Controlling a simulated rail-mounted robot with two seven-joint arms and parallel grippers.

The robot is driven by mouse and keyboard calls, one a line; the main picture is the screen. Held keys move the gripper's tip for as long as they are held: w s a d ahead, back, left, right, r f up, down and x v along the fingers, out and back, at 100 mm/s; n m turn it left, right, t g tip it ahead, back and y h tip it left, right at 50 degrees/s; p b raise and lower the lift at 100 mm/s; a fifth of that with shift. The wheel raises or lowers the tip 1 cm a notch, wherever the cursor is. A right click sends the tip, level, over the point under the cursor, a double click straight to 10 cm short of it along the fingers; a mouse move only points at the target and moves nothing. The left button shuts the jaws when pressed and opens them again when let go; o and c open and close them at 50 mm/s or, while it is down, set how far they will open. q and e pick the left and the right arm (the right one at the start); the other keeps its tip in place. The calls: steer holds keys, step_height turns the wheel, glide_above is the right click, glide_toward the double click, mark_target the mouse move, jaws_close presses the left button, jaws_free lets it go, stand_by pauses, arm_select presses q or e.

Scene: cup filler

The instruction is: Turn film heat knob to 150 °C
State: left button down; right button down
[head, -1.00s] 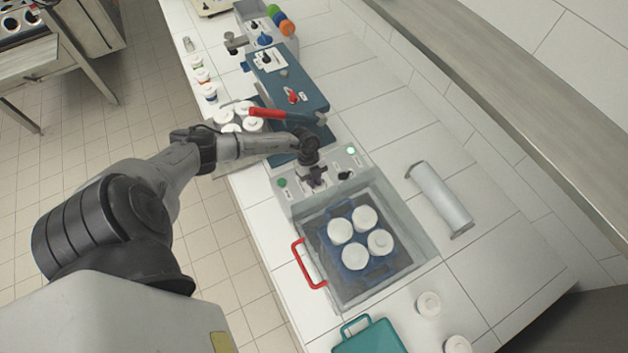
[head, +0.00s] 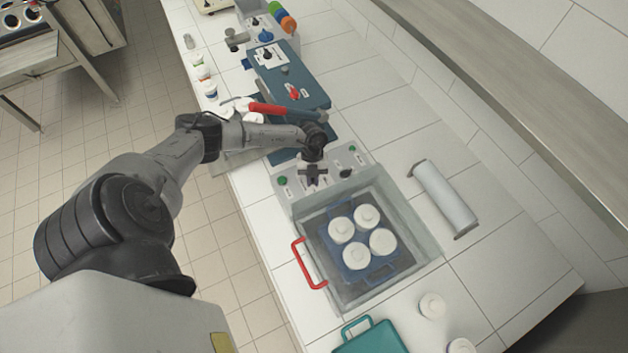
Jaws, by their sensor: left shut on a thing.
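My left gripper (head: 314,178) is over the grey control panel (head: 290,200) of the tray sealer, pointing down at it. It is shut on a small knob at the middle of the panel, which its fingers and wrist mostly hide. The knob's pointer and scale cannot be read. A black knob (head: 345,173) sits to its right on the same panel. A green button (head: 281,181) is at the left, and a small green lamp or button (head: 352,148) is at the upper right. My right gripper is not in view.
In front of the panel, the sealer's well holds a blue carrier (head: 352,270) with several white lidded cups. A red handle (head: 308,265) stands at its left. A film roll (head: 444,198) lies to the right. A teal machine (head: 290,80) with a red-handled lever (head: 270,109) stands behind.

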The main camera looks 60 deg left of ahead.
arm_select(q)
steer(key=m, duration=0.1)
steer(key=m+g+b, duration=0.1)
steer(key=m, duration=0.1)
steer(key=m+y+b, duration=0.1)
steer(key=shift+s+a+f+m, duration=0.15)
steer(key=shift+s+a+m, duration=0.1)
steer(key=shift+m, duration=0.05)
steer(key=m, duration=0.1)
steer(key=m+y+b, duration=0.1)
steer(key=m, duration=0.1)
steer(key=m+g+b, duration=0.1)
steer(key=shift+s+a+m+y, duration=0.15)
steer(key=shift+a+m+y, duration=0.15)
steer(key=shift+y, duration=0.1)
steer(key=m+y+b, duration=0.1)
steer(key=m, duration=0.1)
steer(key=m+y+b, duration=0.1)
steer(key=m, duration=0.2)
steer(key=shift+a+b, duration=0.4)
steer(key=m, duration=0.1)
steer(key=m+b, duration=0.1)
steer(key=m+y, duration=0.1)
steer(key=shift+a+m, duration=0.25)
steer(key=shift+m, duration=0.35)
steer(key=shift+b, duration=0.3)
steer(key=c, duration=1.2)
jaws_free()
steer(key=shift+y, duration=0.3)
steer(key=shift+o, duration=0.2)
